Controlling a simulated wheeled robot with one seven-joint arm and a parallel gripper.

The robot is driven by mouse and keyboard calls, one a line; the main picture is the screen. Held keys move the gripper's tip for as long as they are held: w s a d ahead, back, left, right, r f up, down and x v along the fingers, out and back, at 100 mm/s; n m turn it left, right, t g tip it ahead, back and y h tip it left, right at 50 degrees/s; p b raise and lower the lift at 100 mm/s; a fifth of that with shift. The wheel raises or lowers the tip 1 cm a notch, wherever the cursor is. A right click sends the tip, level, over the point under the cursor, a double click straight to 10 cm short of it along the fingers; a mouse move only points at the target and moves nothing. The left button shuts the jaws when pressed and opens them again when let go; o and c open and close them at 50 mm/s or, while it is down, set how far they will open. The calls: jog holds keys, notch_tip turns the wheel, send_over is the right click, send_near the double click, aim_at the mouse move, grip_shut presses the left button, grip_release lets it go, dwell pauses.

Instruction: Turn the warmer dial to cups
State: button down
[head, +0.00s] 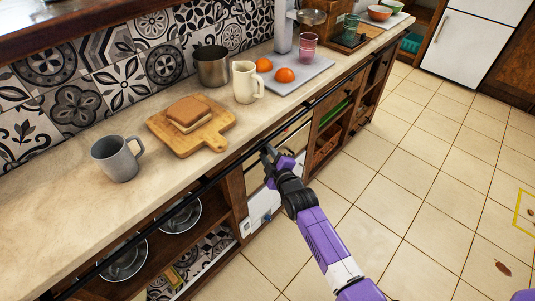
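A white appliance front (257,212), which looks like the warmer, is built in under the counter at the centre of the head view. Low on it are a small dark blue spot (267,218) and a grey round knob-like part (247,228). Both are too small for me to read labels or the dial's setting. My gripper (268,155) is in front of the cabinet just below the counter edge, above and apart from these parts. Its fingers are small and partly hidden by its own body, so I cannot tell whether they are open.
The counter (60,195) holds a grey mug (117,160), a sandwich on a wooden board (212,138), a cream jug (245,84), a metal pot (211,66) and a tray with oranges (285,75). A dark rail (190,200) runs along the front. The tiled floor (400,190) is mostly clear.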

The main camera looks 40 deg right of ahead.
jog(key=shift+b, duration=0.3)
jog(key=shift+d+m+g+y+b, duration=0.1)
jog(key=shift+m+g+y+b, duration=0.2)
jog(key=shift+m+y+b, duration=0.4)
jog(key=shift+d+r+m+g+y+b, duration=0.15)
jog(key=shift+m+g+y+b, duration=0.1)
jog(key=shift+m+y, duration=0.85)
jog(key=shift+d+m+g+y+b, duration=0.2)
jog(key=shift+m+y, duration=0.55)
jog(key=shift+m, duration=0.55)
jog(key=shift+d+r+m+g+y+b, duration=0.1)
jog(key=shift+m+g+y+b, duration=0.2)
jog(key=shift+m+y, duration=0.8)
jog(key=shift+m, duration=0.3)
jog(key=c, duration=1.1)
grip_release()
